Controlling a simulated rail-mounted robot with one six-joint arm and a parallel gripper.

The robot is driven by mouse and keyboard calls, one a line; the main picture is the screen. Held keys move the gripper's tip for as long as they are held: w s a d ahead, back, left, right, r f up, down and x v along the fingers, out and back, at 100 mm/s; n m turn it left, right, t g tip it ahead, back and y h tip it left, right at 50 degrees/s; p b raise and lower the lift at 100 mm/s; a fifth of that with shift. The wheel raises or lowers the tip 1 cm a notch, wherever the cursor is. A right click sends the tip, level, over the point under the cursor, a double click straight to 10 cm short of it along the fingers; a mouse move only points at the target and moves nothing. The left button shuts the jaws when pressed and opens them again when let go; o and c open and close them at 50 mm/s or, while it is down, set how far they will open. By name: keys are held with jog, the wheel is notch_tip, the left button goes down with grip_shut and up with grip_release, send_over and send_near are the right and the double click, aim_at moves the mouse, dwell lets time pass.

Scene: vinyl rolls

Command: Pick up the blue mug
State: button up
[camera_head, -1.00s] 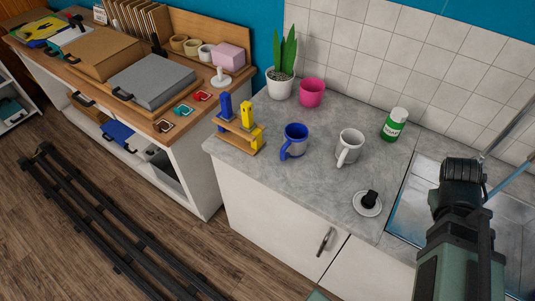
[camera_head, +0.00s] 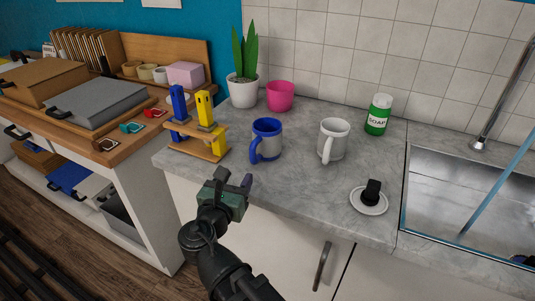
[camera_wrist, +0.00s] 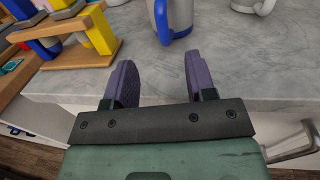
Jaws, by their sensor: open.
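The blue mug (camera_head: 267,143) stands upright on the grey counter (camera_head: 300,187). It has a blue rim and handle and a grey body; the handle faces the front left. My gripper (camera_head: 233,181) is open and empty, in front of the mug and a little to its left, near the counter's front edge. In the wrist view, the two purple fingers (camera_wrist: 161,83) are apart, and the lower part of the blue mug (camera_wrist: 173,20) shows ahead of them. The mug's top is cut off there.
A wooden stand (camera_head: 200,147) with blue and yellow items is left of the mug. A white mug (camera_head: 334,140) is to its right. A pink pot (camera_head: 280,96) and a potted plant (camera_head: 243,90) are behind. A soap bottle (camera_head: 378,115), a saucer (camera_head: 369,202) and a sink (camera_head: 465,200) lie further right.

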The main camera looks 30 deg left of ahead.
aim_at(252, 155)
jog(key=x, duration=1.1)
jog(key=shift+d+r, duration=0.1)
jog(key=shift+d, duration=0.05)
grip_shut()
